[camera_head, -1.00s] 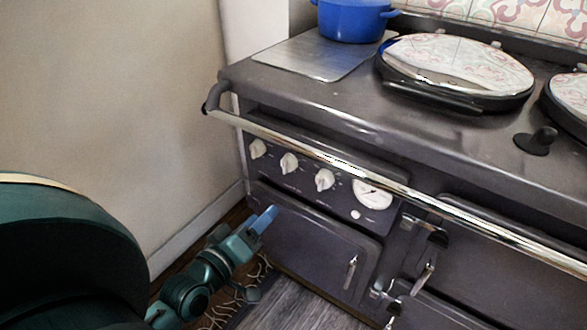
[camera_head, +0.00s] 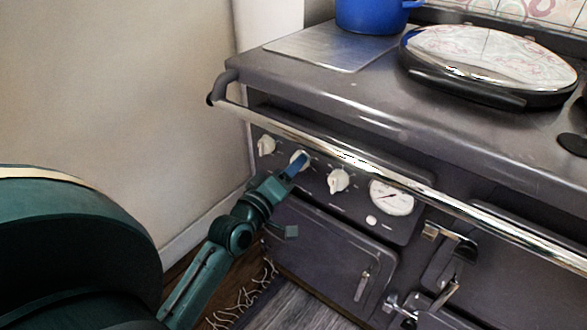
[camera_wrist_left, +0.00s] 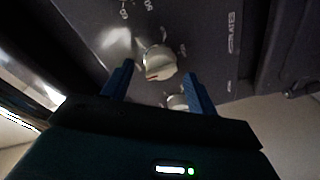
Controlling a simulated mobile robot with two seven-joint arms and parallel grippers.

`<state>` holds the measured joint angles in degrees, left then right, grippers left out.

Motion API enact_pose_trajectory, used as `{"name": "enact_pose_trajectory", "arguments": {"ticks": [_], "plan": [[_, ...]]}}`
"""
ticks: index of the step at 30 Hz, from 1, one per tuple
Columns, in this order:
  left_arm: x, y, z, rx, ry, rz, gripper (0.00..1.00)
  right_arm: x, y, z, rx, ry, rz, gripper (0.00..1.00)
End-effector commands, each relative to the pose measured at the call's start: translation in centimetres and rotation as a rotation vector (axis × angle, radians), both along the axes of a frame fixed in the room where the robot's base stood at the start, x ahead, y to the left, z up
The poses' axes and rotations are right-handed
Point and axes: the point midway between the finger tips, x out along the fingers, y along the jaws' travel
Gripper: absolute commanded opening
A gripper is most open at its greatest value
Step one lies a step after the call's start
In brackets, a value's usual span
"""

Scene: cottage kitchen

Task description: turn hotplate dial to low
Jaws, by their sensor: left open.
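Three white dials sit in a row on the dark front panel of the range: a left dial (camera_head: 266,145), a middle dial (camera_head: 297,156) and a right dial (camera_head: 338,181). I cannot tell from the labels which one is the hotplate dial. My left gripper (camera_head: 297,165) is open at the middle dial, and its blue finger hides part of it. In the left wrist view, a white dial (camera_wrist_left: 160,63) with a reddish mark lies ahead between the open fingertips (camera_wrist_left: 159,70). A second dial (camera_wrist_left: 177,101) shows lower between the fingers. Contact cannot be told. My right gripper is out of view.
A chrome rail (camera_head: 330,155) runs along the range just above the dials. A round gauge (camera_head: 391,198) is right of them, with an oven door (camera_head: 330,255) below. A blue pot (camera_head: 370,15) and a lidded hotplate (camera_head: 490,62) are on top. The wall is at left.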

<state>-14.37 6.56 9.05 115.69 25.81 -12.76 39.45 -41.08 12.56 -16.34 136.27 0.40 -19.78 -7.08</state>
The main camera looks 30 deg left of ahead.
Motion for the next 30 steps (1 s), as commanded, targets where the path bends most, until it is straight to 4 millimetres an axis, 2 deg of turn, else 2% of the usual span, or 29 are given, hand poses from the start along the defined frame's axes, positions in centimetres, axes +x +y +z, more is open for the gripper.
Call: {"name": "enact_pose_trajectory", "arguments": {"ticks": [6, 15, 30], "plan": [[1.7, 0.0, -0.1, 0.000, 0.000, 0.000, 0.58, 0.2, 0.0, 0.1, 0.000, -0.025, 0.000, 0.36], [1.9, 0.0, 0.0, 0.000, 0.001, 0.000, 0.58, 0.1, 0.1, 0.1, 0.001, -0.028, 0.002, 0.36], [1.9, 0.0, 0.0, 0.001, 0.001, -0.001, 0.17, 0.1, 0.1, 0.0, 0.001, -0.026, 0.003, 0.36]]}}
